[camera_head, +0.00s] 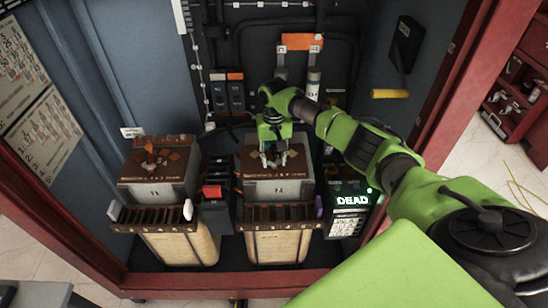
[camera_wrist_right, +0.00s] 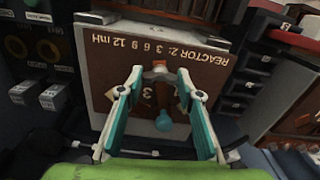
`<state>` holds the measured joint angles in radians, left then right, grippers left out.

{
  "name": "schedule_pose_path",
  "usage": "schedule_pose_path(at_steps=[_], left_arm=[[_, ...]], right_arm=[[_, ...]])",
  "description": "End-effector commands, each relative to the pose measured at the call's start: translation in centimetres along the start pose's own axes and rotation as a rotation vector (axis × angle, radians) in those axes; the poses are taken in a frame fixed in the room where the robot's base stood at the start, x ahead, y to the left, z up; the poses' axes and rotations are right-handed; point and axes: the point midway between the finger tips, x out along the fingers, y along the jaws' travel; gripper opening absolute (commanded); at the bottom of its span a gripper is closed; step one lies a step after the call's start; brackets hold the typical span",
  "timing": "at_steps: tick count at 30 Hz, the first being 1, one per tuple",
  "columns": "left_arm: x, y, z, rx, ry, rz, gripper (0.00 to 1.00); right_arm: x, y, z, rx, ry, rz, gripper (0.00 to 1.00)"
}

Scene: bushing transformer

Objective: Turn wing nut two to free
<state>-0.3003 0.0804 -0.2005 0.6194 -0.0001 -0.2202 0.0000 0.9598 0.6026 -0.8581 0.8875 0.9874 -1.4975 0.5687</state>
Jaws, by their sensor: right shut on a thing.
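The reactor two box (camera_head: 262,188), with a brown top and a grey front, stands inside the red-framed cabinet. My right gripper (camera_head: 274,157) reaches down over its top. In the right wrist view, the brown panel (camera_wrist_right: 205,68) reads "REACTOR 2: 3 6 9 12 mH". There the right gripper (camera_wrist_right: 159,72) has its teal fingers around the small wing nut (camera_wrist_right: 159,68) near the top middle of the panel. The nut is small and partly covered by the fingertips. A blue-teal knob-like piece (camera_wrist_right: 166,123) shows lower between the fingers. My left gripper is not in view.
A similar reactor box (camera_head: 160,185) stands to the left. A lit "DEAD" display (camera_head: 350,203) is close on the right. Red and black blocks (camera_head: 212,192) sit between the boxes. A yellow-handled device (camera_head: 390,93) hangs on the right wall.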

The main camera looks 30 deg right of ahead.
Motion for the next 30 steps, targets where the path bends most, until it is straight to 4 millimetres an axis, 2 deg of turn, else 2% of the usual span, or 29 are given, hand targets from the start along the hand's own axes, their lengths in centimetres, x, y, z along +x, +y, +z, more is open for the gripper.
schedule_pose_path(at_steps=[13, 30], left_arm=[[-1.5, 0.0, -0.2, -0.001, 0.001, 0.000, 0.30], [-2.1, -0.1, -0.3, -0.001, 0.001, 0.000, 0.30]], right_arm=[[-0.1, 0.0, 0.0, -0.389, -0.001, -0.001, 0.12], [-0.1, -0.1, 0.0, -0.919, 0.001, -0.001, 0.12]])
